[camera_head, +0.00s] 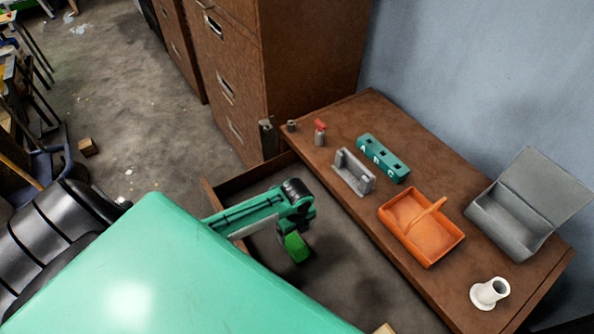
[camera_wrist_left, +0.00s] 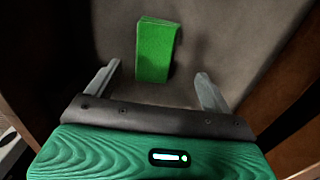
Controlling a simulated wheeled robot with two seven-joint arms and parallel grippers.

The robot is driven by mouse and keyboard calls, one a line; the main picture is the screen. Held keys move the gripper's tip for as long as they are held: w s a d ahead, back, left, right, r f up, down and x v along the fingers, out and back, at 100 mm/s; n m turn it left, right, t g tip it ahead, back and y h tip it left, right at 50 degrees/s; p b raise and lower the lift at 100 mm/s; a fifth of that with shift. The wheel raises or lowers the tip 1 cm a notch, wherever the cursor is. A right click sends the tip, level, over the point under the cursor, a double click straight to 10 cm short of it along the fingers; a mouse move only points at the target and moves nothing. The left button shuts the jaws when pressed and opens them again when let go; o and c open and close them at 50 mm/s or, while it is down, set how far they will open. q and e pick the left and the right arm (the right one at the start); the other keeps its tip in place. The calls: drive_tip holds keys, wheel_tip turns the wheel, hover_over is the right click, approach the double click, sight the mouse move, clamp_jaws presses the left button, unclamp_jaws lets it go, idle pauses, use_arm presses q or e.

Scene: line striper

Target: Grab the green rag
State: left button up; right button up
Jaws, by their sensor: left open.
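The green rag (camera_head: 296,247) lies as a folded, block-like bright green piece in the open drawer (camera_head: 249,181). In the left wrist view the rag (camera_wrist_left: 154,50) is ahead of the fingers, near the middle. My left gripper (camera_head: 284,229) reaches into the space over the drawer, close to the rag. In the left wrist view its two grey fingers (camera_wrist_left: 156,82) are spread, with nothing held between them. The rag's lower end lies near the gap between the fingertips; whether they touch cannot be told. My right gripper is not in view.
The brown desktop (camera_head: 330,160) borders the drawer on the right. On it are an orange basket (camera_head: 410,212), an open grey box (camera_head: 505,225), a teal block (camera_head: 383,158), a grey holder (camera_head: 353,172) and a white flanged piece (camera_head: 490,292). A brown cabinet (camera_head: 215,60) stands behind.

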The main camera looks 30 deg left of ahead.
sight(295, 245)
use_arm(q)
wheel_tip(295, 245, down, 3)
drive_tip(key=shift+r, duration=0.2)
drive_tip(key=f, duration=0.5)
drive_tip(key=shift+s+d, duration=0.1)
drive_tip(key=shift+s, duration=0.3)
drive_tip(key=c, duration=1.1)
drive_tip(key=shift+r, duration=0.1)
